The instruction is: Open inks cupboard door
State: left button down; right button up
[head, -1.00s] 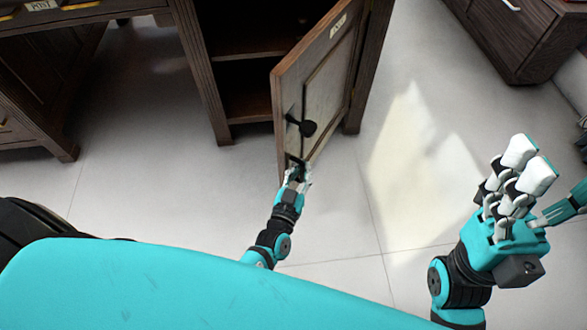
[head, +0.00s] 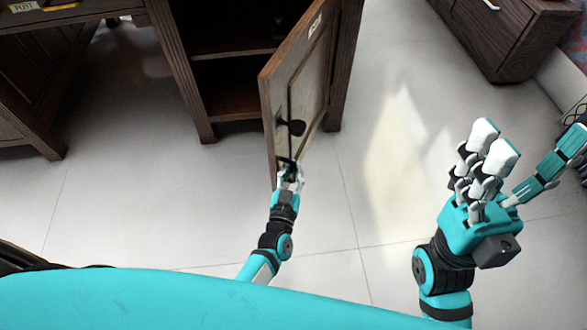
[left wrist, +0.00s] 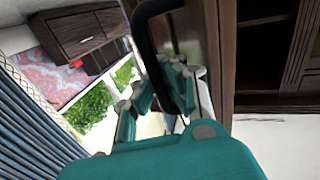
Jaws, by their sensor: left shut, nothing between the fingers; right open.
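The cupboard door (head: 298,85) stands partly open, swung out toward me, with a label near its top. The cupboard interior (head: 228,85) shows dark shelves to the left of the door. My right gripper (head: 490,150) is open and empty, well right of the door.
A desk (head: 35,100) labelled POST stands at the left. Another dark wooden cabinet (head: 500,35) stands at the upper right. The pale floor (head: 385,180) between the door and my right gripper is clear.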

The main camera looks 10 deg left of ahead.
pick_arm(q)
jog(key=c, duration=1.6)
grip_release()
jog(key=shift+s, duration=0.25)
jog(key=s, duration=1.2)
